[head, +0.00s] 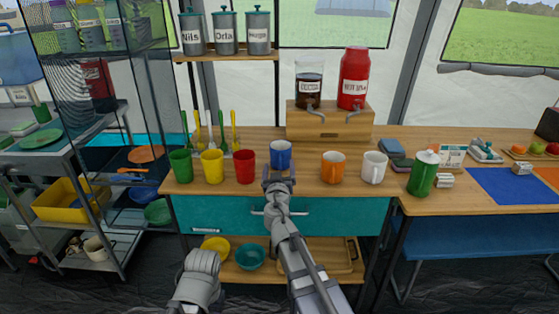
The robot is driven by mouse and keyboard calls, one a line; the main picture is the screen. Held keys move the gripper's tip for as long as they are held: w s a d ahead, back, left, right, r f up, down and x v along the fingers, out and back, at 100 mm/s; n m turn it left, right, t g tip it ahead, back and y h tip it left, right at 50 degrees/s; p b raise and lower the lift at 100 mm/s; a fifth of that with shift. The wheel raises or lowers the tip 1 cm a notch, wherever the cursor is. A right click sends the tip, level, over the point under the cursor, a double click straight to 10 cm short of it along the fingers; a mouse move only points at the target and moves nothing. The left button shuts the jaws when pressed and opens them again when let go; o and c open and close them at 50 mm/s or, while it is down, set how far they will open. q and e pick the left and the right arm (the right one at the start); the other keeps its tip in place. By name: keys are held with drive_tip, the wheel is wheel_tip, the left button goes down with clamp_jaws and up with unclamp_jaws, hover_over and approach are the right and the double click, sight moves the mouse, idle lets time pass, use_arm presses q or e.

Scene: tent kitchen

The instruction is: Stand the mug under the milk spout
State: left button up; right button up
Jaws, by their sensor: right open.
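A blue mug (281,153) stands upright near the front of the wooden counter, between a red cup and an orange mug. My right gripper (279,181) is open just in front of it and overlaps its lower edge; I cannot tell whether they touch. Two dispensers stand on a wooden box: a clear one with dark liquid (309,88) and a red one (353,80). Their labels are too small to read surely. Each has a spout low at its front.
Green (180,166), yellow (212,166) and red (245,166) cups stand left of the blue mug. Orange (333,167) and white (374,167) mugs stand right of it. A green lidded canister (423,174) is farther right. The counter (300,142) before the wooden box (330,127) looks clear.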

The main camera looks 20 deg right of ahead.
sight(280, 160)
drive_tip(key=shift+x, duration=3)
drive_tip(key=shift+s, duration=0.1)
clamp_jaws()
